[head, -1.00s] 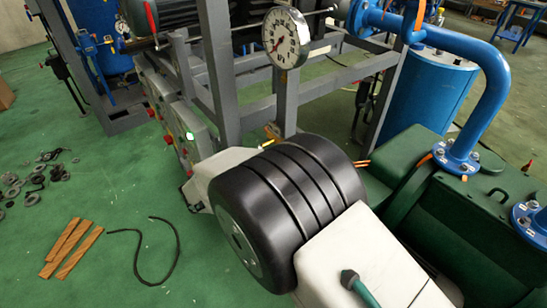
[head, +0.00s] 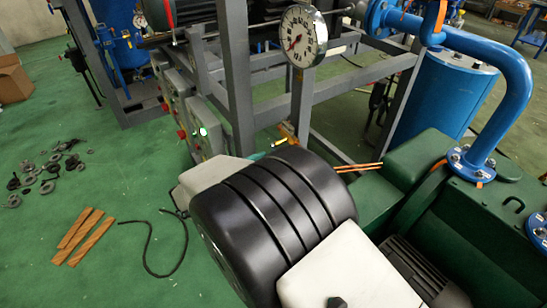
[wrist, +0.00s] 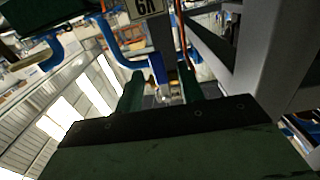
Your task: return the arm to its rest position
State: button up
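My arm's black ribbed joint and white links fill the lower middle of the head view, folded close to the camera. My gripper (wrist: 161,90) shows in the wrist view as two dark green fingers standing apart. It is open, and I see nothing held between the fingers. The gripper's fingers cannot be made out in the head view, where my arm covers that area.
A grey steel frame (head: 240,85) with a round gauge (head: 303,36) and a control box (head: 205,130) stands close beyond my arm. A green machine (head: 475,215) with blue pipes is at right. Wooden strips (head: 85,237) and a black cable (head: 150,245) lie on the floor at left.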

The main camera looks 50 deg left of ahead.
jog(key=shift+s+a, duration=0.25)
jog(key=shift+s, duration=0.9)
